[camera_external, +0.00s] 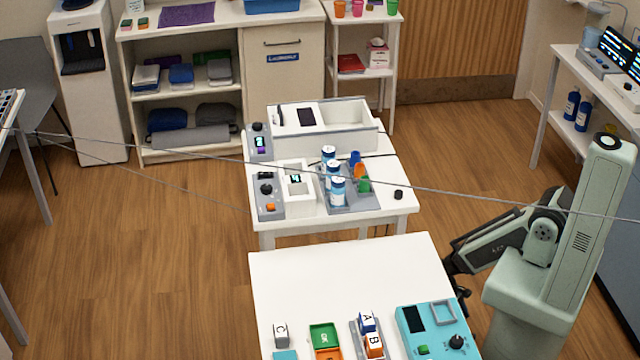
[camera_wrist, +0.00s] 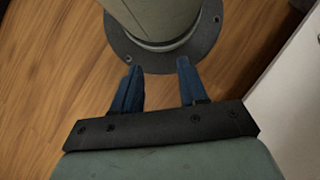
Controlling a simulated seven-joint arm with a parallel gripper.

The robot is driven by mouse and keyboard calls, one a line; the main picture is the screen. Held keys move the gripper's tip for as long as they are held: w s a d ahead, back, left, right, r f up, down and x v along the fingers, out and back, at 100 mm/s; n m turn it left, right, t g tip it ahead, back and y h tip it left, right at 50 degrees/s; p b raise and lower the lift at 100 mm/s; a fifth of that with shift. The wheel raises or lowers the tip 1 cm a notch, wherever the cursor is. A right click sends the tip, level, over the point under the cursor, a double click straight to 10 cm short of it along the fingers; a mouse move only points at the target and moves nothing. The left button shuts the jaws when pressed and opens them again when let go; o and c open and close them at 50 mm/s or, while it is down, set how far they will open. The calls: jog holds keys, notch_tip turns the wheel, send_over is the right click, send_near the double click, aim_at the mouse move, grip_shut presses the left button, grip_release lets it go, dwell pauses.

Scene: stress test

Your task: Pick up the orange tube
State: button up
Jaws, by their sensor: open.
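A small orange piece (camera_external: 360,171), which looks like the orange tube, is on a grey rack (camera_external: 366,201) on the farther white table. A blue piece (camera_external: 354,158) is behind it and a green piece (camera_external: 364,186) in front. White-and-blue bottles (camera_external: 338,191) stand just left of it. My gripper (camera_wrist: 158,66) is open in the wrist view, its two blue fingers apart with nothing held, pointing toward my own base and the floor. In the external view my folded arm is at the right, far from the orange piece; the fingers are not clear there.
The nearer white table (camera_external: 340,275) holds lettered blocks (camera_external: 367,323), a green-and-orange tray (camera_external: 325,338) and a teal device (camera_external: 435,330). A white bin (camera_external: 345,135) and grey devices (camera_external: 268,196) share the farther table. Thin cables cross the external view. Wooden floor lies around.

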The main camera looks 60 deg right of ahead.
jog(key=o, duration=0.4)
jog(key=shift+c, duration=0.2)
